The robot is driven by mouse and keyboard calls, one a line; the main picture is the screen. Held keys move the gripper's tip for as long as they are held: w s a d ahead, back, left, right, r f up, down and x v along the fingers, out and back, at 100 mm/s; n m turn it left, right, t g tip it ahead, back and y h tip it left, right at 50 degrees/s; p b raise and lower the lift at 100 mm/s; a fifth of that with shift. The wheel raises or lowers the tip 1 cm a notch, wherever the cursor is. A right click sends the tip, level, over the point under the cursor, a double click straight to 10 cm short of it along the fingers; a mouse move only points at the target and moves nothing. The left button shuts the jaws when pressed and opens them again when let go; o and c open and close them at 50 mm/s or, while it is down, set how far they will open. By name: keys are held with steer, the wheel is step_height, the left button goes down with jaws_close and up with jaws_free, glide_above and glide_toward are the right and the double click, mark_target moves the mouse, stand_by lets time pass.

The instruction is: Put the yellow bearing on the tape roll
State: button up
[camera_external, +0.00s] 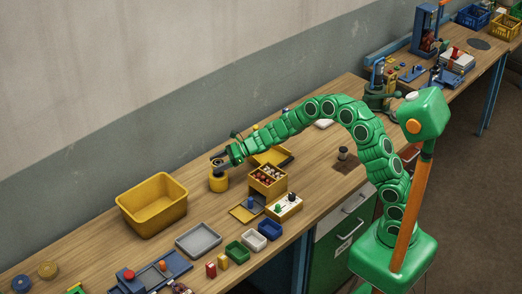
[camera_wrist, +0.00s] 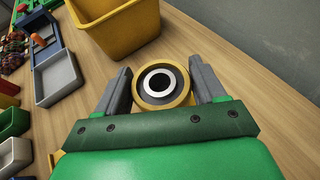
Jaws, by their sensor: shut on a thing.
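The yellow bearing (camera_wrist: 163,84) is a round yellow piece with a dark ring, a pale inner ring and a dark centre. It sits between the two grey fingers of my gripper (camera_wrist: 165,90), which is shut on it. In the external view the yellow bearing (camera_external: 218,183) is below the end of my gripper (camera_external: 222,162), left of the small yellow box. I cannot tell whether its underside touches the table. A tan roll (camera_external: 47,270), possibly the tape roll, lies at the far left of the table beside a blue roll (camera_external: 21,283).
A large yellow bin (camera_external: 151,204) stands left of my gripper. A grey tray (camera_external: 199,241), green, white and blue small trays, and a yellow box (camera_external: 268,180) of small parts lie toward the front. Bare wood shows between the yellow bin and the two rolls.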

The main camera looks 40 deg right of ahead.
mark_target(218, 174)
steer(key=shift+w+a+f, duration=0.1)
steer(key=shift+w+f, duration=0.1)
steer(key=shift+f, duration=1.55)
steer(key=shift+f, duration=0.1)
steer(key=o, duration=1.3)
steer(key=shift+s+d+r, duration=0.1)
steer(key=shift+d+r, duration=0.15)
steer(key=shift+d, duration=0.05)
steer(key=v, duration=1.1)
steer(key=shift+d, duration=0.15)
steer(key=shift+s, duration=0.2)
